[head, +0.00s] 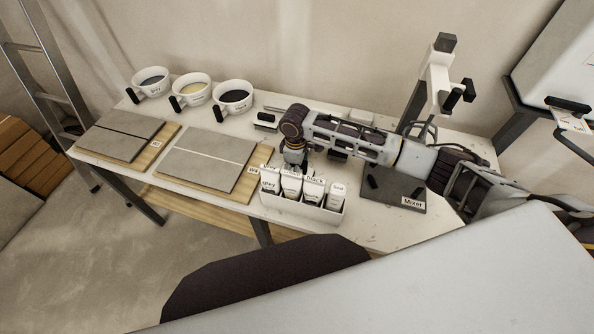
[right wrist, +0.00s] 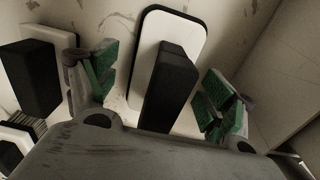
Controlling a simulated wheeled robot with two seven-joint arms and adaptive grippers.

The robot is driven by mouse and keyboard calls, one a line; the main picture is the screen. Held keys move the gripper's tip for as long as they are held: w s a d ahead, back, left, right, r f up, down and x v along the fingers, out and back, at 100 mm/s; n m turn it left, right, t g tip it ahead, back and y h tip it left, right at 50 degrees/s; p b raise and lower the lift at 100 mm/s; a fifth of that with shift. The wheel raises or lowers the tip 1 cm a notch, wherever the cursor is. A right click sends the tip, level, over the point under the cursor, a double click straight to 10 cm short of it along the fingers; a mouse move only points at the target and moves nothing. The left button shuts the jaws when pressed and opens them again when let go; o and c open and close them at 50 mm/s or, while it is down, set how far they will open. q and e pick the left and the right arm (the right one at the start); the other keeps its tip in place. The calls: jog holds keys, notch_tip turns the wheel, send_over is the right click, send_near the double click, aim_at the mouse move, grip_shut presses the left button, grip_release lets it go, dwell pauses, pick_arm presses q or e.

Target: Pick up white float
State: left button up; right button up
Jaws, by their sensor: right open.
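The white float (right wrist: 150,50) is a white board with rounded corners, a dark rim and a black block handle (right wrist: 172,85). It lies on the table in the right wrist view. My right gripper (right wrist: 160,88) is open, with green-padded fingers on either side of the handle and a gap on each side. In the head view my right gripper (head: 294,165) points down behind the labelled bags, and the float under it cannot be made out. My left gripper is not in view.
Another black-handled tool with a white base (right wrist: 30,75) lies left of the float. A white bin (head: 300,208) of labelled bags stands in front of my right gripper. Tiled boards (head: 205,160), several bowls (head: 233,95) and a mixer stand (head: 437,85) are also on the table.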

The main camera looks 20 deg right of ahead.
jog(key=c, duration=1.3)
jog(key=shift+o, duration=0.2)
jog(key=shift+r, duration=0.15)
jog(key=shift+r, duration=4.9)
jog(key=shift+r+m, duration=0.1)
jog(key=shift+m, duration=0.3)
